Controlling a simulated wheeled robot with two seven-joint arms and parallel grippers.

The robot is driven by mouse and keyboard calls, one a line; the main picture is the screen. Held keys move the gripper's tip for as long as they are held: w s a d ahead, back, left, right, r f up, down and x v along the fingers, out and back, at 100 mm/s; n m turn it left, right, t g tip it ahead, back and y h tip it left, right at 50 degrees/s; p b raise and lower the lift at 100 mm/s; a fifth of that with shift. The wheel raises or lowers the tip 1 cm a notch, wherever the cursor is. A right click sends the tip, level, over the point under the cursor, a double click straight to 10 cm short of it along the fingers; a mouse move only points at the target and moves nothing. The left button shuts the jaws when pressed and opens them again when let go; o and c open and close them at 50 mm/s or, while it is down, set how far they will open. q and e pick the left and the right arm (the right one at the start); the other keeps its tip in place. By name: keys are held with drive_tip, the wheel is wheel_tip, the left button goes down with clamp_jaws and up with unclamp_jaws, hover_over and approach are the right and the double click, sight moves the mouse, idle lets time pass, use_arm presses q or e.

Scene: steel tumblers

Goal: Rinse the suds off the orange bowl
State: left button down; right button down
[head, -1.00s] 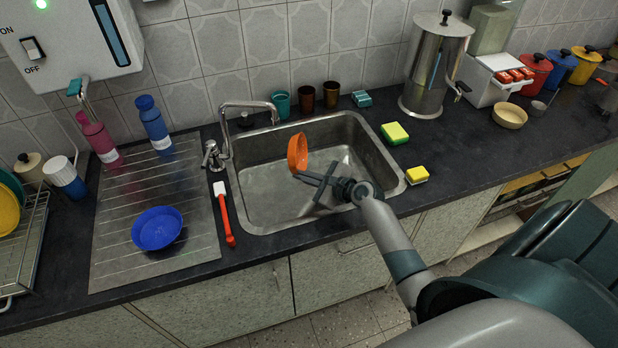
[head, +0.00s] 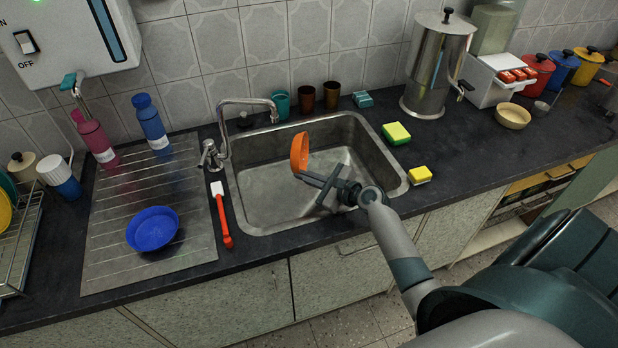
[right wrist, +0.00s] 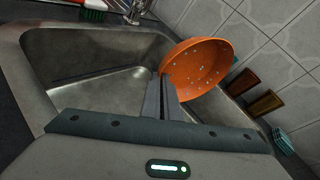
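The orange bowl (head: 299,152) is held tilted on its side over the sink (head: 262,200), its rim in my right gripper (head: 305,176). In the right wrist view the bowl (right wrist: 198,68) shows pale specks of suds on its surface. The right gripper (right wrist: 166,84) is shut on the bowl's edge there. The metal tap (head: 247,103) stands at the sink's back left, its spout end to the left of and behind the bowl. I cannot see any water running. My left gripper is not in view.
A red-handled brush (head: 222,215) lies left of the sink. A blue bowl (head: 153,228) sits on the drainboard (head: 110,262). Cups (head: 306,99) stand behind the sink. A green-yellow sponge (head: 396,133) and a yellow sponge (head: 420,174) lie to its right.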

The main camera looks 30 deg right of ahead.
drive_tip(key=shift+s+d+b, duration=0.1)
drive_tip(key=shift+d+b, duration=0.05)
drive_tip(key=shift+b, duration=0.45)
drive_tip(key=shift+s+r+m+t+b, duration=0.1)
drive_tip(key=shift+r+m+t+b, duration=0.2)
drive_tip(key=shift+t+b, duration=0.35)
